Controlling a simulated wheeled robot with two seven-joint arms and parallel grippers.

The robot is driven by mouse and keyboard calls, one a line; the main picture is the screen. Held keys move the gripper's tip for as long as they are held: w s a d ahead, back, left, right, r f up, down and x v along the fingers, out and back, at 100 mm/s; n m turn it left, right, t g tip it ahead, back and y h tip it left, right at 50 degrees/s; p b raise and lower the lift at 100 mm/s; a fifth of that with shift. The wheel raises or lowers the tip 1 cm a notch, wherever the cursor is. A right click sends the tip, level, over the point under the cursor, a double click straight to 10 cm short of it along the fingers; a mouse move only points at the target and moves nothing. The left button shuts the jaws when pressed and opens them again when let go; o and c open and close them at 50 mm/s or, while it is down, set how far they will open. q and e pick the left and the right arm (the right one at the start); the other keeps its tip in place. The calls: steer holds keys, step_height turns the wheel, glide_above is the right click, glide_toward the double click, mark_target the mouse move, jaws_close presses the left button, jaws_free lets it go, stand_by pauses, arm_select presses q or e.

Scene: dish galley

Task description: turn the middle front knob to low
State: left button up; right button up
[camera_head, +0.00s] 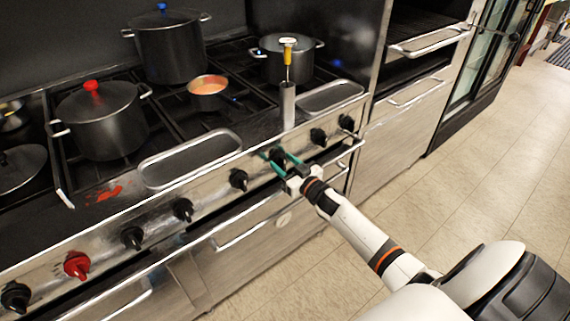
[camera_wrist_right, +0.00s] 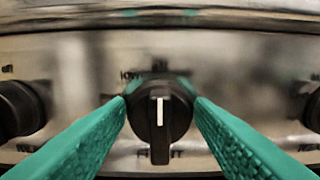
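My right gripper (camera_head: 285,161) reaches the stove's front panel, its green fingers on either side of a black knob (camera_head: 278,156). In the right wrist view this knob (camera_wrist_right: 160,118) sits centred between the two fingertips (camera_wrist_right: 160,100). The fingers are apart, with room beside the knob's narrow grip bar; whether they touch its round sides I cannot tell. The bar stands vertical with a white line on it. Small lettering around the knob is mostly hidden or blurred. My left gripper is not in view.
Neighbouring black knobs (camera_head: 238,179) (camera_head: 318,136) and a red knob (camera_head: 77,264) line the panel. A rail (camera_head: 225,240) runs below. Pots (camera_head: 104,120) (camera_head: 172,45) and an orange-filled pan (camera_head: 208,92) stand on the burners. A metal cylinder (camera_head: 288,106) stands behind the gripped-at knob. The floor is clear.

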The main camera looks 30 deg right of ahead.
steer(key=c, duration=0.5)
steer(key=shift+n, duration=0.3)
steer(key=n, duration=0.3)
steer(key=shift+a+f, duration=0.1)
steer(key=shift+n+b, duration=0.3)
steer(key=shift+n, duration=1.4)
steer(key=o, duration=1)
